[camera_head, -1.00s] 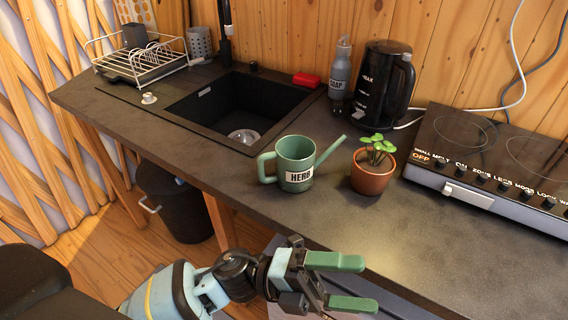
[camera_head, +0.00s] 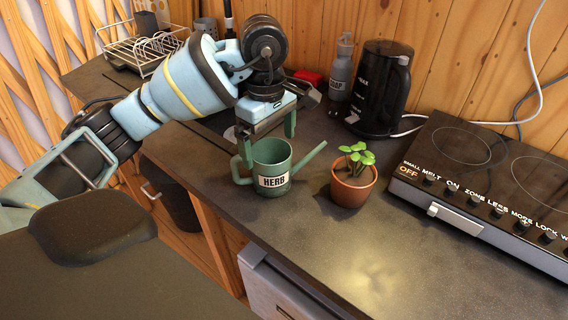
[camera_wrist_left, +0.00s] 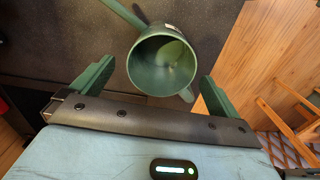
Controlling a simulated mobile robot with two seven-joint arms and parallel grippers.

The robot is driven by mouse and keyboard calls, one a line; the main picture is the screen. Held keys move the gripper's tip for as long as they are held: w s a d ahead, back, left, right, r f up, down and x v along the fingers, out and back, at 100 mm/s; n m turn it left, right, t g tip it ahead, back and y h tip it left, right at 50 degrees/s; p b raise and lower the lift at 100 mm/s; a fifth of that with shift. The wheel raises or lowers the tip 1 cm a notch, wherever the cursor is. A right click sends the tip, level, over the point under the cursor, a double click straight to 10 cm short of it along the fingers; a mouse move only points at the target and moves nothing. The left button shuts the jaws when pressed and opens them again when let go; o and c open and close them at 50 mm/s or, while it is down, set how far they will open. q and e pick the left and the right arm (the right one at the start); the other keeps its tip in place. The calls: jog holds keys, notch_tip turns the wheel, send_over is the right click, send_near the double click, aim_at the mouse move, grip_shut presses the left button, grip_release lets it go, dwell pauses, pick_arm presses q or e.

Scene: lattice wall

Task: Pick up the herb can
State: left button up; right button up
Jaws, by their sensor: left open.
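The herb can (camera_head: 272,168) is a green watering can with a white HERB label, a spout to the right and a handle to the left. It stands upright on the dark counter. My left gripper (camera_head: 268,137) is above it, pointing down, with its green fingers open. In the left wrist view the can's open mouth (camera_wrist_left: 162,64) lies between and beyond the spread fingers (camera_wrist_left: 152,78), with nothing held. From these views I cannot tell whether a finger touches the can. My right gripper is not in view.
A potted plant (camera_head: 353,180) stands just right of the spout. A black kettle (camera_head: 382,88) and a grey soap bottle (camera_head: 341,70) stand behind. A hob (camera_head: 470,185) is at the right. My left arm hides most of the sink. The front counter is clear.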

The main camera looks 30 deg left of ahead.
pick_arm(q)
jog(key=shift+a, duration=0.3)
jog(key=shift+d+f, duration=0.2)
jog(key=shift+f, duration=0.35)
jog(key=shift+s+d+f, duration=0.1)
jog(key=shift+f, duration=3.2)
jog(key=c, duration=1.2)
